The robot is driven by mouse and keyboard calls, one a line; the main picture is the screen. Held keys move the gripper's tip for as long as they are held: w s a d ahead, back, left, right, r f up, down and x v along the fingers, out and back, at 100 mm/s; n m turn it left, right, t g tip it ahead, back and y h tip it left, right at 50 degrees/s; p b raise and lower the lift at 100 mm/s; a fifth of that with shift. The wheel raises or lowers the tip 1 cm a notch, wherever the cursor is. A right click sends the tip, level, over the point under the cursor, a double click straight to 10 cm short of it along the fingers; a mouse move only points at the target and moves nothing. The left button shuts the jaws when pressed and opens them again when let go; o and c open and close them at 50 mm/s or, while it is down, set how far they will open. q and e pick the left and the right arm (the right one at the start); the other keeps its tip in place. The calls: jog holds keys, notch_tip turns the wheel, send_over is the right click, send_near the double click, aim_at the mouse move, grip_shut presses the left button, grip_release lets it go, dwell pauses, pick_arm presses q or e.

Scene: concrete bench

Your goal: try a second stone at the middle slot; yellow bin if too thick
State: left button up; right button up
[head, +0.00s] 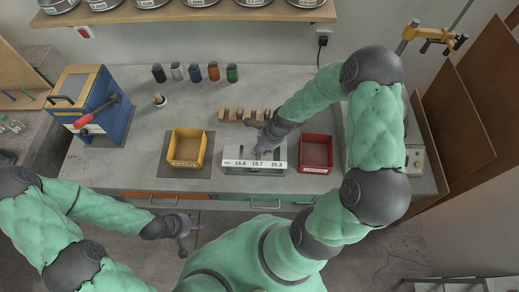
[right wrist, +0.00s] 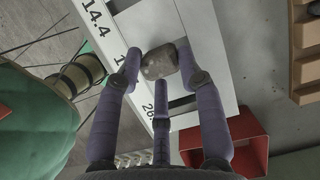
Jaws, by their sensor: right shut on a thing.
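The slot gauge (head: 232,169) is a light block at the bench's front edge, with a white label strip reading 14.4, 19.7 and about 26.3. My right gripper (head: 263,150) is over its middle. In the right wrist view, my right gripper (right wrist: 159,66) is shut on a grey-brown stone (right wrist: 159,63), held between its fingertips beside the middle label. I cannot tell whether the stone is above the slot or touching it. The yellow bin (head: 174,161) stands left of the gauge. My left gripper (head: 192,231) is low in front of the bench, fingers apart and empty.
A red bin (head: 316,138) stands right of the gauge. A wooden rack (head: 232,115) is behind it, partly hidden by my right arm. Several coloured jars stand further back. A blue machine (head: 95,105) is at the left. Bench behind the yellow bin is mostly clear.

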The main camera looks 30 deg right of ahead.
jog(key=shift+r+p, duration=3.55)
jog(key=shift+p, duration=0.1)
pick_arm(q)
notch_tip(320, 180, up, 7)
jog(key=shift+r, duration=0.15)
pick_arm(e)
jog(key=shift+f, duration=0.1)
